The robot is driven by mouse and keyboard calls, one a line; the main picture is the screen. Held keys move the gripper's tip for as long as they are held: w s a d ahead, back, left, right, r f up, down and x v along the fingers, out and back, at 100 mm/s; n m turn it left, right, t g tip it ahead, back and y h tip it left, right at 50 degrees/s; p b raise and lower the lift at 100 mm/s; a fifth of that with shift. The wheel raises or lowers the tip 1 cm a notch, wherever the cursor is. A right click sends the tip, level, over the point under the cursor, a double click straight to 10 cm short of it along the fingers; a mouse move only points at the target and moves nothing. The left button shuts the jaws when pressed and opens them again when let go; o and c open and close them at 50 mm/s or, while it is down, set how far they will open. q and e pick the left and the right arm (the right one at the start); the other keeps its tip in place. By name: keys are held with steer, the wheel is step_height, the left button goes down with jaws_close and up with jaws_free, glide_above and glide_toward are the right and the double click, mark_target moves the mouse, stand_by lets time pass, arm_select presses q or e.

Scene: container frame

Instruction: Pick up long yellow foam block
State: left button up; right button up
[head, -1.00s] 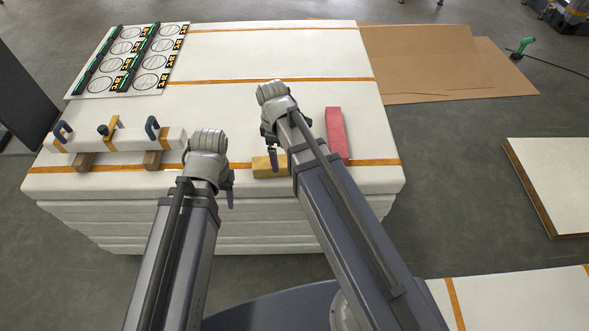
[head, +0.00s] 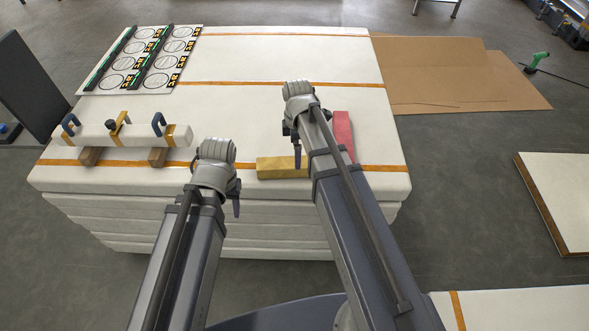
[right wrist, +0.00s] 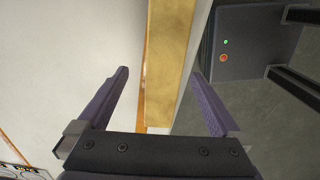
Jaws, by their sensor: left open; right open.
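The long yellow foam block (head: 277,168) lies near the front edge of the white stacked slabs, partly hidden by my right arm at its right end. My right gripper (head: 296,150) is over its right part with the fingers pointing down. In the right wrist view, the yellow block (right wrist: 168,60) runs between the open fingers of the right gripper (right wrist: 160,74), closer to the right-hand finger. I cannot tell whether a finger touches it. My left gripper (head: 236,200) hangs at the slabs' front edge, left of the block; only part of it shows.
A red block (head: 343,135) lies just right of my right gripper, partly behind the arm. A white beam (head: 140,136) with clamps rests on wooden blocks at left. A panel with circles (head: 140,60) lies at the back left. The slab's middle (head: 240,120) is clear.

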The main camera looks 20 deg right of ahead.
mark_target(277, 167)
steer(key=f+b, duration=0.3)
steer(key=a+f+b, duration=0.1)
steer(key=f+b, duration=0.1)
steer(key=shift+s+f, duration=0.1)
steer(key=shift+s, duration=0.15)
steer(key=c, duration=1.4)
steer(key=shift+o, duration=0.2)
